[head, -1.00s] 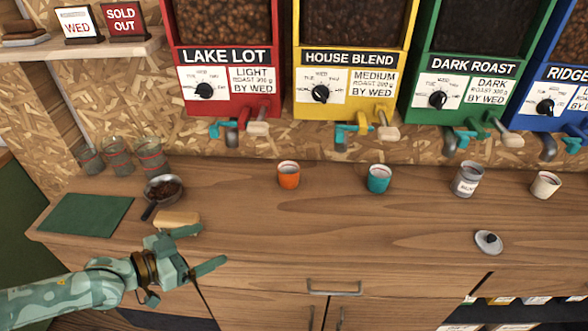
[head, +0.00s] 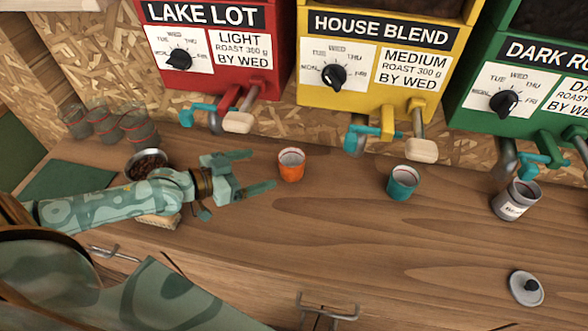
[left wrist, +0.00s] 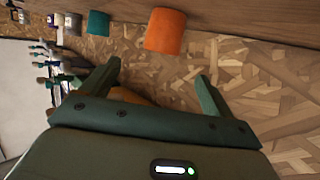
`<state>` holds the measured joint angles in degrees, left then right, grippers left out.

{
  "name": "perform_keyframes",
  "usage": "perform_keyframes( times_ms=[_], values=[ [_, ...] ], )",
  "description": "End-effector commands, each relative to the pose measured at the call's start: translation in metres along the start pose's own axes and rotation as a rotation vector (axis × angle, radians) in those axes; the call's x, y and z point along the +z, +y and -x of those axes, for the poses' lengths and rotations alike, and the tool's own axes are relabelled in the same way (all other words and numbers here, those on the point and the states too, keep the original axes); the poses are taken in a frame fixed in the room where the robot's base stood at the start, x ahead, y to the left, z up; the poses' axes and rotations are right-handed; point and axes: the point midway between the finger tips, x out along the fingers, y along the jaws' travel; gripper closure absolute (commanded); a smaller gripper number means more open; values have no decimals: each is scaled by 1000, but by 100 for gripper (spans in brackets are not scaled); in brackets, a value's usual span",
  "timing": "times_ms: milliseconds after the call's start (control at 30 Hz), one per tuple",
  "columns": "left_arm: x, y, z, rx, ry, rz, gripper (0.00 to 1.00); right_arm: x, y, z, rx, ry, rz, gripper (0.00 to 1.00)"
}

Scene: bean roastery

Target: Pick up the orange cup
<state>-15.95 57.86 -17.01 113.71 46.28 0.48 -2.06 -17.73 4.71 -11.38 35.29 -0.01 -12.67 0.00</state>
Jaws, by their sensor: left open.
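The orange cup (head: 291,165) stands upright on the wooden counter (head: 330,235), below the gap between the red and yellow dispensers. My left gripper (head: 262,171) is open and empty, just left of the cup, with its fingers pointing toward it. My right gripper is not in view.
A teal cup (head: 403,183) stands to the right, then a grey labelled tin (head: 515,200) and a grey lid (head: 526,288). Dispenser spouts (head: 238,121) hang above the back of the counter. A pan of beans (head: 148,163) and several glasses (head: 105,124) are at the left.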

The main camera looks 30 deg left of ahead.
Motion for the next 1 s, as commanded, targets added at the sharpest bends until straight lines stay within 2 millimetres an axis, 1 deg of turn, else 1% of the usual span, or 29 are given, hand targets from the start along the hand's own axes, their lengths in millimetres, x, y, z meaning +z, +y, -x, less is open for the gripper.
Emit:
perform_keyframes(
  times_ms=[33,100,200,333,433,600,667,800,967,1000],
  values=[
    [1,-1,-14,-1,7,0,13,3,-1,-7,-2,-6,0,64],
    [1,-1,-30,-1,6,1,13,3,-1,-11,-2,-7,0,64],
    [1,-1,-47,-1,3,1,13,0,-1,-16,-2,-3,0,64],
    [0,0,-58,1,1,0,13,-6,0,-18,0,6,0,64],
    [0,-1,-67,0,2,-1,13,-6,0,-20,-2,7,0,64],
    [-2,-4,-96,1,3,0,13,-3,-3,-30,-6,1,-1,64],
    [-1,-4,-104,0,2,1,13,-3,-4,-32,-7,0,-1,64],
    [-2,-3,-112,1,0,-1,13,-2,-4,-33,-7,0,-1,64],
    [-3,-3,-111,1,-1,-2,13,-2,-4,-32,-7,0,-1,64],
    [-3,-3,-111,1,-1,-2,18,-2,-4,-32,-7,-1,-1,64]
  ],
)
